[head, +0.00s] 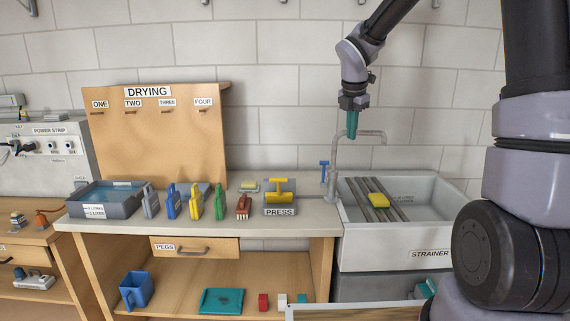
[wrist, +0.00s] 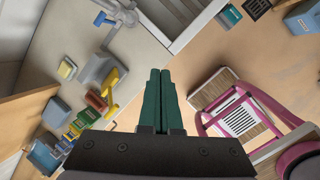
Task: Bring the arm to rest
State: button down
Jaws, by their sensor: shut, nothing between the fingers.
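My gripper (head: 352,124) hangs from my arm, its green fingers pointing down, in the air above the counter's right end near the sink. In the wrist view my gripper (wrist: 160,72) shows its two green fingers together, with nothing between them. It touches nothing. My arm comes in from the upper right of the head view, bent at the wrist.
The tap (head: 357,136) stands close below my gripper, beside the sink (head: 345,232) with a yellow sponge (head: 378,200) on its strainer bars.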

jog(key=s+d+r+m+t+y, duration=0.1)
jog(key=s+r+m, duration=0.2)
jog(key=s+m, duration=0.6)
jog(key=s+d+r+m+t+y, duration=0.1)
jog(key=s+r+m, duration=0.3)
jog(key=s+m, duration=0.5)
jog(key=s+d+r+m+t+y, duration=0.1)
jog(key=s+d+r+m, duration=0.2)
jog(key=s+m, duration=0.6)
jog(key=shift+s+r+m+t, duration=0.2)
jog(key=shift+r+m+t, duration=0.35)
jog(key=shift+m, duration=0.65)
jog(key=shift+d+r, duration=0.1)
